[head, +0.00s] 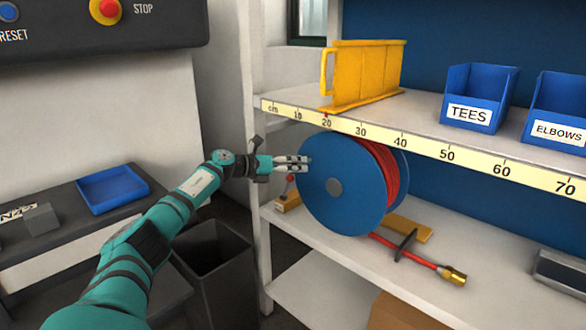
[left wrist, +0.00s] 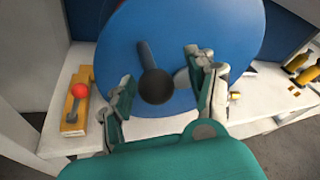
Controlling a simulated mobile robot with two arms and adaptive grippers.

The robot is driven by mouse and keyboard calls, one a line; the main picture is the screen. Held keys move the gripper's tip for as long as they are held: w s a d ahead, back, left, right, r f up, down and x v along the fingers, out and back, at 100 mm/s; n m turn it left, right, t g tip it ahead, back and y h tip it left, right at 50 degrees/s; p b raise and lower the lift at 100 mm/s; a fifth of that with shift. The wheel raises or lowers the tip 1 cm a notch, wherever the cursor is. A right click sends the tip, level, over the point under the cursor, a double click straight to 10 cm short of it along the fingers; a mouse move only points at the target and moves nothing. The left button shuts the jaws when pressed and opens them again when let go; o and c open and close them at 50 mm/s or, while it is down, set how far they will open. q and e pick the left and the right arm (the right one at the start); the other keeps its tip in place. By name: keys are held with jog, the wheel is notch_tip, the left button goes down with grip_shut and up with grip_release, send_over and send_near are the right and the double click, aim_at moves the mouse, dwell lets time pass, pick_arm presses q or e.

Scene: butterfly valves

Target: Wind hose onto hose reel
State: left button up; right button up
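The hose reel (head: 340,195) has a blue disc face and stands on the middle shelf. Red hose (head: 392,180) is wound between its discs. A loose hose end with a brass fitting (head: 454,275) lies on the shelf to the right. My left gripper (head: 300,163) is at the left part of the reel's face. In the left wrist view, my left gripper (left wrist: 160,85) is open, with a finger on each side of the dark hub (left wrist: 155,87) and its short grey bar (left wrist: 146,55). I cannot tell whether the fingers touch the disc. My right gripper is not in view.
The measuring-tape shelf edge (head: 400,142) is close above the reel. A yellow rack (head: 365,75) and blue bins (head: 478,95) stand on top. A dark bin (head: 212,262) is below my arm.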

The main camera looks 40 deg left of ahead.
pick_arm(q)
jog(key=shift+w+f, duration=0.1)
jog(key=shift+f, duration=0.15)
jog(key=v, duration=1.2)
jog(key=shift+r, duration=0.1)
dwell(1.0)
